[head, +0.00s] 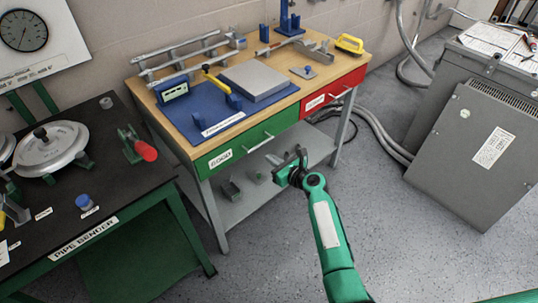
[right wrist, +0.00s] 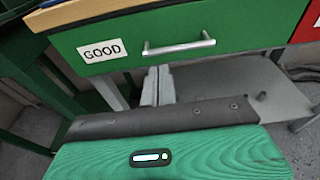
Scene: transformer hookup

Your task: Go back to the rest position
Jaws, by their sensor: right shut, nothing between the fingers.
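My right gripper (head: 299,154) is shut and empty. It is held out in front of the workbench (head: 345,77), below the green drawer's front in the picture. In the right wrist view the gripper's fingers (right wrist: 158,86) are together, with nothing between them. The green drawer (right wrist: 180,37) labelled GOOD is ahead of and above them, and it looks shut. It also shows in the head view (head: 245,146). My left gripper is not in view.
The red drawer (head: 330,92) looks shut. A lower shelf (head: 236,213) is behind my right gripper. A black pipe-bender table (head: 125,185) stands left, and a grey cabinet (head: 455,160) stands right. The floor (head: 390,235) between bench and cabinet is mostly clear, with grey conduits near the wall.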

